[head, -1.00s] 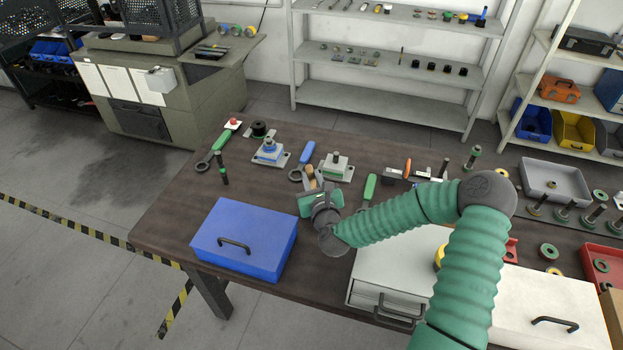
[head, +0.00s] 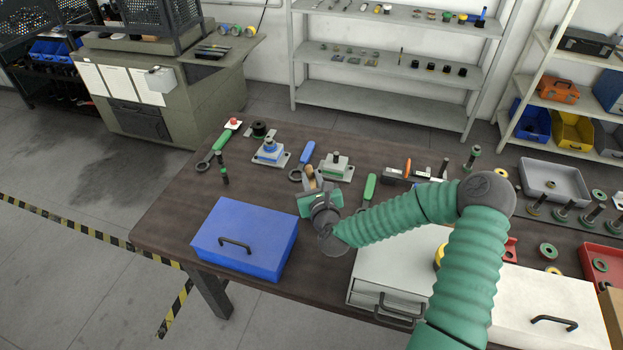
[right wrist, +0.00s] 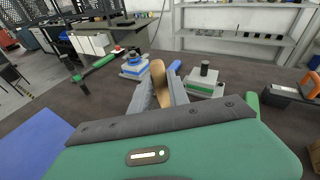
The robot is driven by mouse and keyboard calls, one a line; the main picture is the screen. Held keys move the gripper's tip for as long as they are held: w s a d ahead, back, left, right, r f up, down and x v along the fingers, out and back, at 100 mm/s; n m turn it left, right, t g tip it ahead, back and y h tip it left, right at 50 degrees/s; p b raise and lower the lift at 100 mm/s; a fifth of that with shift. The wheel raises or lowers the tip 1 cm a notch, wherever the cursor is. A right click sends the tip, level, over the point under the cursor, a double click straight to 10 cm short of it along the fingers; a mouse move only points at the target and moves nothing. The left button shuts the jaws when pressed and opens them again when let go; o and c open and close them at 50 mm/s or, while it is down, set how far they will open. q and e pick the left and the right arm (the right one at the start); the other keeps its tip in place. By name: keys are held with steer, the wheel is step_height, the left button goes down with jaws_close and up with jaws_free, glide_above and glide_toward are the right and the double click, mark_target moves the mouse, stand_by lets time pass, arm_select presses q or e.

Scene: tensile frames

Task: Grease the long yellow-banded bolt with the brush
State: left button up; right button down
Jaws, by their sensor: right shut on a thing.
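My right gripper (head: 308,184) is over the middle of the table, behind the blue box. It is shut on a tan wooden handle, which I take for the brush (right wrist: 159,82); the brush stands up between the fingers in the right wrist view. Its bristles are not visible. A dark bolt with a yellowish band low down (head: 537,204) stands at the right of the table, well away from the gripper. It is too small to be sure that it is the long yellow-banded one. My left gripper is not in view.
A blue box (head: 262,225) and white drawer units (head: 395,266) line the front edge. Blue-handled (head: 306,153) and green-handled (head: 369,187) tools and clamp blocks (head: 335,168) lie near the gripper. A grey tray (head: 553,180) and red tray (head: 600,262) are at right.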

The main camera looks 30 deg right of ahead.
step_height(320, 180, up, 7)
steer(key=p, duration=0.6)
